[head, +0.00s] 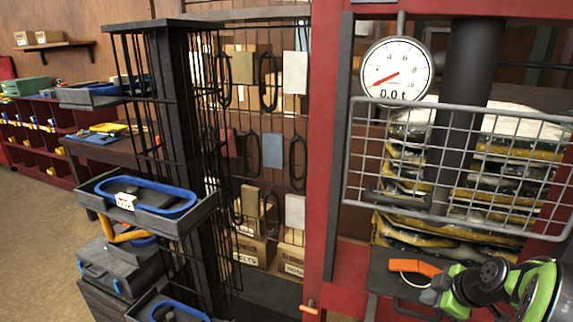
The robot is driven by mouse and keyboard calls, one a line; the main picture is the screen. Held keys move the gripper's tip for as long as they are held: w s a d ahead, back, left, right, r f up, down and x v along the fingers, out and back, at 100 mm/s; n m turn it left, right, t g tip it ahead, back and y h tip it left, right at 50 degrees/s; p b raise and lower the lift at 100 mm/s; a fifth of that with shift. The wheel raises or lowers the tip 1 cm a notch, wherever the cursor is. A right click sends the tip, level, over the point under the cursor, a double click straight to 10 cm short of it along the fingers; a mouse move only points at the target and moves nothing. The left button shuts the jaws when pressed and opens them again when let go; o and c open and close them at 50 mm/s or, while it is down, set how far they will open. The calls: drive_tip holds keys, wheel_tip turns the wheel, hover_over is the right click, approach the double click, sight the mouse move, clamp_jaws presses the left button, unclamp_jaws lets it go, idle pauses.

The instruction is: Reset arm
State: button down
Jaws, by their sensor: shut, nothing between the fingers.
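My arm reaches in from the bottom right corner, in green and dark grey. My gripper (434,291) is at its left end, small in the picture. It is shut and empty, low in front of a dark platform below the wire basket. An orange handle (415,267) lies just above and left of it. I cannot tell whether the two touch.
A wire basket (350,170) stands above my gripper, with stacked bags (400,240) behind it. A round gauge (396,70) reads 0.0 t. A red post (325,130) rises left of it. A black wire rack holds trays (150,222) at left. Open floor (35,230) lies far left.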

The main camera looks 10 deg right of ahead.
drive_tip(key=s+a+r+m+g+p, duration=0.1)
drive_tip(key=s+a+r+m, duration=0.15)
drive_tip(key=a+r, duration=0.45)
drive_tip(key=s+a+r+m, duration=0.1)
drive_tip(key=s+a+r, duration=0.15)
drive_tip(key=a, duration=0.75)
drive_tip(key=s+a+r+m, duration=0.1)
drive_tip(key=s+a+m, duration=0.2)
drive_tip(key=s, duration=0.4)
drive_tip(key=s+a+m+h+p, duration=0.1)
drive_tip(key=s+a+m, duration=0.2)
drive_tip(key=s+a, duration=0.2)
drive_tip(key=s, duration=0.3)
drive_tip(key=shift+r+m, duration=0.35)
drive_tip(key=shift+r, duration=0.05)
